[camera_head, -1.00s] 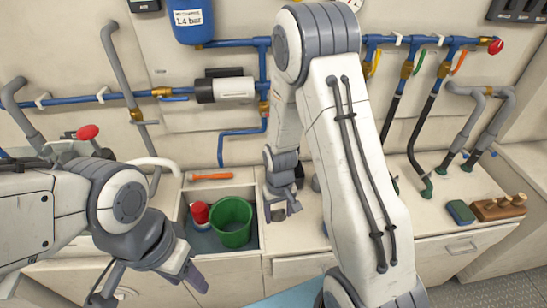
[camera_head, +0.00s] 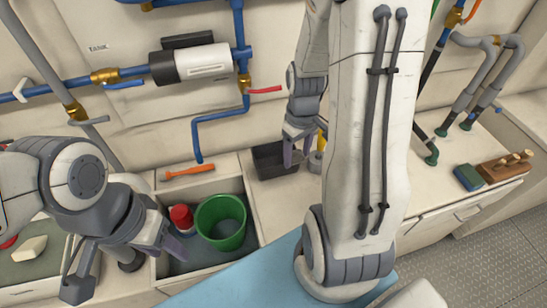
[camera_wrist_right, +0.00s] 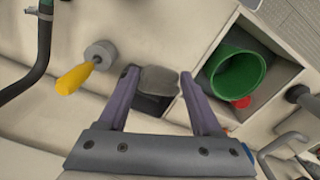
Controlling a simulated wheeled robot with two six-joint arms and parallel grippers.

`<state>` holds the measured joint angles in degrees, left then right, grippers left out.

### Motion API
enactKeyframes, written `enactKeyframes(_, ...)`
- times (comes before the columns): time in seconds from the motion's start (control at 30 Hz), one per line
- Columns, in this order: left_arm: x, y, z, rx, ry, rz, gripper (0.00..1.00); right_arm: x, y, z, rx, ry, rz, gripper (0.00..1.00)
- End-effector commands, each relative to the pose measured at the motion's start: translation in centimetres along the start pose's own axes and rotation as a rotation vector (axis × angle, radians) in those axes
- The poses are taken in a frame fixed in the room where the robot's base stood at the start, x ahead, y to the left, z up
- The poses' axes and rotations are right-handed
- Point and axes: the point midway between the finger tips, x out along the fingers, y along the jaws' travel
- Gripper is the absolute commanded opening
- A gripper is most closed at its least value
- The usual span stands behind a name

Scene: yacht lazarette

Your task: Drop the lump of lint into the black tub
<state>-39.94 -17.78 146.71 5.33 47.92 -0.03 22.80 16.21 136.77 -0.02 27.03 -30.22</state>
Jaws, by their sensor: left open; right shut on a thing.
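The grey lump of lint (camera_wrist_right: 159,79) sits between the fingertips of my right gripper (camera_wrist_right: 159,76) in the right wrist view. The fingers are shut on it. The black tub (camera_wrist_right: 150,105) shows partly behind the lump there. In the head view the black tub (camera_head: 268,162) stands on the pale counter, right of the sunken bin, and my right gripper (camera_head: 298,148) is at its right side from this angle. I cannot make out the lint in the head view. My left gripper (camera_head: 124,264) is open and empty at the lower left.
A green bucket (camera_head: 221,221) and a red-capped bottle (camera_head: 182,218) stand in the sunken bin left of the tub. An orange-handled tool (camera_head: 189,171) lies behind it. Blue pipes (camera_head: 205,121) run along the wall.

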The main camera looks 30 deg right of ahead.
Motion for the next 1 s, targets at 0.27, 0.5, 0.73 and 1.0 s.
enactKeyframes(0.27, -1.1, 0.1, -0.1, 0.000, 0.001, 0.000, 0.50, 3.2, -0.3, -5.4, -0.006, -0.006, -0.003, 0.09)
enactKeyframes(0.5, -2.0, 0.1, -0.1, 0.000, 0.001, 0.000, 0.50, 5.9, -0.5, -9.9, -0.002, -0.002, -0.001, 0.09)
enactKeyframes(0.73, -2.4, 0.2, -0.1, 0.000, 0.001, 0.000, 0.50, 7.5, -0.7, -10.9, 0.001, -0.005, -0.002, 0.09)
enactKeyframes(1.0, -3.0, 0.2, -0.2, 0.000, 0.000, 0.000, 0.50, 10.5, -0.6, -10.9, 0.001, -0.001, 0.000, 0.09)
